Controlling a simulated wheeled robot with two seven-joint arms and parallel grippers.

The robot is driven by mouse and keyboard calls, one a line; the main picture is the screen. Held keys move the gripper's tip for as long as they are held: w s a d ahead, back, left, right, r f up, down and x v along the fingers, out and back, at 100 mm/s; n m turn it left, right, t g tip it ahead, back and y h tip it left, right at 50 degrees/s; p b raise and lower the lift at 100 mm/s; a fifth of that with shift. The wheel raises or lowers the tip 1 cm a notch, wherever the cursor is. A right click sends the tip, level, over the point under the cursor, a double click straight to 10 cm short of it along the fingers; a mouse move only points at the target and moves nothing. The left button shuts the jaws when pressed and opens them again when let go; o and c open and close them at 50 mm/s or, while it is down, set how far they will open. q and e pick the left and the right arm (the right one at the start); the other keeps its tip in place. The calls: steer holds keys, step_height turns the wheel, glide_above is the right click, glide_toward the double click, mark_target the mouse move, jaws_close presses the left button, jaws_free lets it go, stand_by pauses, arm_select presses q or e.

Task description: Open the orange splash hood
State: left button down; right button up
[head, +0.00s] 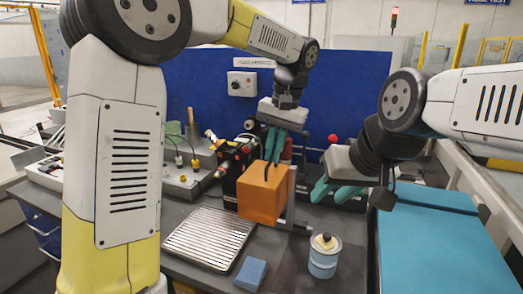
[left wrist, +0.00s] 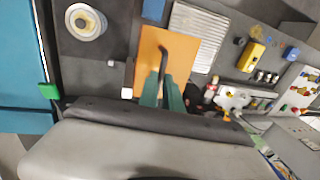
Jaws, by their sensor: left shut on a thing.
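The orange splash hood (head: 262,198) stands on the grey bench, in the middle of the head view. In the left wrist view the orange hood (left wrist: 180,47) shows as a flat panel with a black curved handle (left wrist: 164,60). My left gripper (head: 274,158) reaches down from above to the hood's top edge. Its teal fingers (left wrist: 162,84) are shut on the black handle. My right gripper (head: 333,192) is to the right of the hood, apart from it, with its teal fingers spread and nothing between them.
A slatted metal tray (head: 185,243) and a blue block (head: 251,273) lie in front of the hood. A round tin (head: 324,257) stands at front right. A dark machine with a red knob (head: 231,160) is behind the hood. A blue panel (head: 345,80) closes the back.

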arm_select(q)
steer(key=c, duration=1.5)
jaws_free()
steer(key=shift+r, duration=0.1)
steer(key=r, duration=0.2)
steer(key=d+r, duration=0.1)
steer(key=r, duration=0.4)
steer(key=shift+s+d+r, duration=0.25)
steer(key=shift+s+r, duration=0.05)
steer(key=s+a+f+n+t+h, duration=0.1)
steer(key=s+a, duration=0.3)
steer(key=a, duration=0.3)
steer(key=s+a+t+h, duration=0.1)
steer(key=s+a+h, duration=0.1)
steer(key=s+a, duration=0.35)
steer(key=s+a+f+n+t, duration=0.1)
steer(key=s+a+f, duration=0.1)
steer(key=s+a+f+n+t, duration=0.1)
steer(key=s+a+f, duration=0.2)
steer(key=s+a+f+t+h, duration=0.1)
steer(key=s+a+f, duration=0.1)
steer(key=shift+s+a+f+n, duration=0.2)
steer(key=shift+s+f+n, duration=0.1)
steer(key=shift+n, duration=0.1)
